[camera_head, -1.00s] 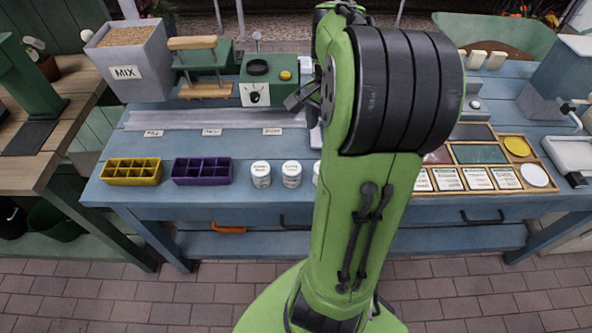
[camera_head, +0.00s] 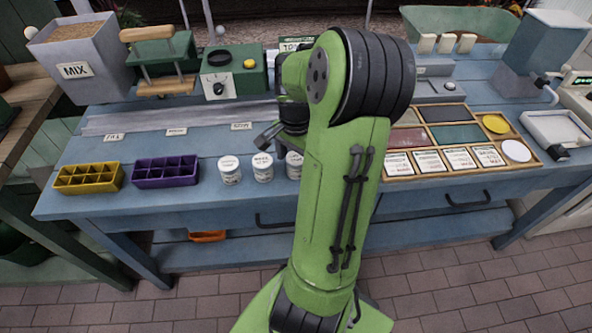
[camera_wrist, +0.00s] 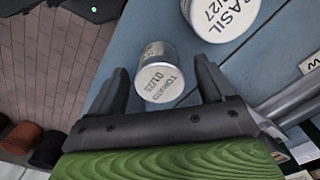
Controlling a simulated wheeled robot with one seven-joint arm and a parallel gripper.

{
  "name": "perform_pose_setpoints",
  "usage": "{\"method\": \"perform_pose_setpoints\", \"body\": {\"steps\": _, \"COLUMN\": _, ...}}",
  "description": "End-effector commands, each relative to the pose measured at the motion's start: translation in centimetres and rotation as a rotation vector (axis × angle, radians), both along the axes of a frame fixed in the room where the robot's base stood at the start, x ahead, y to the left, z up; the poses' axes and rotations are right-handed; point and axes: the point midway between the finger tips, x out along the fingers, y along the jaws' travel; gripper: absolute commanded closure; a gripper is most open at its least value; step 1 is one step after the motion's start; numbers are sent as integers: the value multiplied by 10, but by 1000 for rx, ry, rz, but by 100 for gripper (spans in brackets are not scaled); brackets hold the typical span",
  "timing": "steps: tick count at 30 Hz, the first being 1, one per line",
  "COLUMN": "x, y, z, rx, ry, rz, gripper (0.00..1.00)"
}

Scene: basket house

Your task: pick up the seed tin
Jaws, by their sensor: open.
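Three white seed tins stand in a row near the bench's front edge in the head view: a left one (camera_head: 230,170), a middle one (camera_head: 262,167) and a right one (camera_head: 294,166), partly hidden by my arm. In the wrist view, a tin marked TOMATO (camera_wrist: 160,78) lies between the open fingers of my gripper (camera_wrist: 160,68), with a gap visible on each side. A larger-looking tin marked BASIL (camera_wrist: 220,14) is at the top, beyond the right finger. I cannot match these labels to the head view.
A yellow seed tray (camera_head: 88,178) and a purple one (camera_head: 166,171) stand left of the tins. Behind are a green device (camera_head: 222,84) and a MIX bin (camera_head: 84,72). A wooden card tray (camera_head: 470,137) is to the right. Blue bench top (camera_head: 190,143) is clear behind the tins.

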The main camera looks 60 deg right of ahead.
Motion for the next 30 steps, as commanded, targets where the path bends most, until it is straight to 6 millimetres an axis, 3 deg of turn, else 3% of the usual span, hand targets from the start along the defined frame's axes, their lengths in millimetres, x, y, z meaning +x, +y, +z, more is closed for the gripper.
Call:
{"method": "perform_pose_setpoints", "body": {"steps": 2, "x": -1, "y": 0, "z": -12, "rx": 0, "ry": 0, "rz": -1, "gripper": 18}}
{"method": "perform_pose_setpoints", "body": {"steps": 9, "x": 0, "y": 0, "z": -11, "rx": -2, "ry": 0, "rz": 0, "gripper": 20}}
{"method": "perform_pose_setpoints", "body": {"steps": 21, "x": 0, "y": 0, "z": -11, "rx": -1, "ry": 0, "rz": 0, "gripper": 78}}
{"method": "perform_pose_setpoints", "body": {"steps": 27, "x": 0, "y": 0, "z": -9, "rx": -2, "ry": 0, "rz": 0, "gripper": 79}}
{"method": "perform_pose_setpoints", "body": {"steps": 30, "x": 0, "y": 0, "z": 5, "rx": -3, "ry": -2, "rz": 1, "gripper": 79}}
